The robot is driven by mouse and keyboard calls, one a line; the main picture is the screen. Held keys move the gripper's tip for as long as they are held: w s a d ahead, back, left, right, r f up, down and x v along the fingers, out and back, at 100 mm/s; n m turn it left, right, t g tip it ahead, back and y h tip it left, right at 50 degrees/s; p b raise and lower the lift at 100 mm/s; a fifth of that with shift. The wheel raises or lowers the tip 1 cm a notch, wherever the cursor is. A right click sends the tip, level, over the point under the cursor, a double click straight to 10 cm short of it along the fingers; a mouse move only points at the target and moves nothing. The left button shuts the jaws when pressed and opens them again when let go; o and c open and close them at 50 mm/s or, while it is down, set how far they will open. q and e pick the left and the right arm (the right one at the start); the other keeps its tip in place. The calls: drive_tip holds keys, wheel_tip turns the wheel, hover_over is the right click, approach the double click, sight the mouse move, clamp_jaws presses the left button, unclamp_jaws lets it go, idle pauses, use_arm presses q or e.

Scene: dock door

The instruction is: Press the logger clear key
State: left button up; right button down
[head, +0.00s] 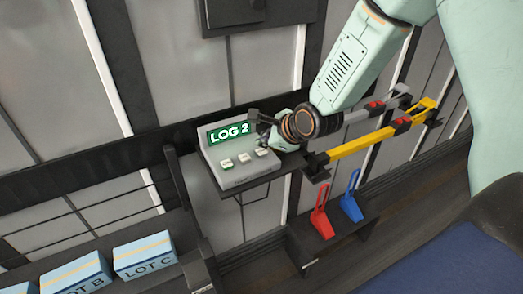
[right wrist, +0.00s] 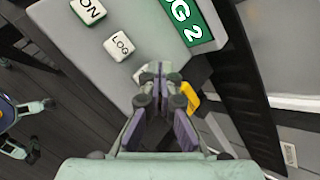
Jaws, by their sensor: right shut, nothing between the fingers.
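The logger (head: 230,177) is a grey box on a dark shelf with a green display reading "LOG 2" (head: 229,132). Three pale keys sit in a row on its sloped front.
A yellow bar (head: 362,142) and a grey bar (head: 362,121) stand right of the logger. Boxes marked LOT B (head: 76,277) and LOT C (head: 145,256) sit at lower left.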

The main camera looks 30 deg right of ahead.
sight(264, 153)
drive_tip(key=shift+f, duration=0.15)
idle(0.5)
drive_tip(key=shift+f+b, duration=0.3)
drive_tip(key=shift+b, duration=0.15)
drive_tip(key=shift+f+b, duration=0.45)
drive_tip(key=shift+f, duration=0.1)
idle(0.6)
drive_tip(key=shift+r, duration=0.2)
drive_tip(key=shift+r+p, duration=0.7)
drive_tip(key=shift+r, duration=0.1)
drive_tip(key=shift+r, duration=0.15)
drive_tip(key=shift+w+r+p, duration=0.1)
drive_tip(key=shift+r+p, duration=0.5)
drive_tip(key=shift+r, duration=0.05)
drive_tip(key=shift+r+p, duration=1.3)
drive_tip(key=shift+r, duration=0.5)
drive_tip(key=shift+f, duration=0.1)
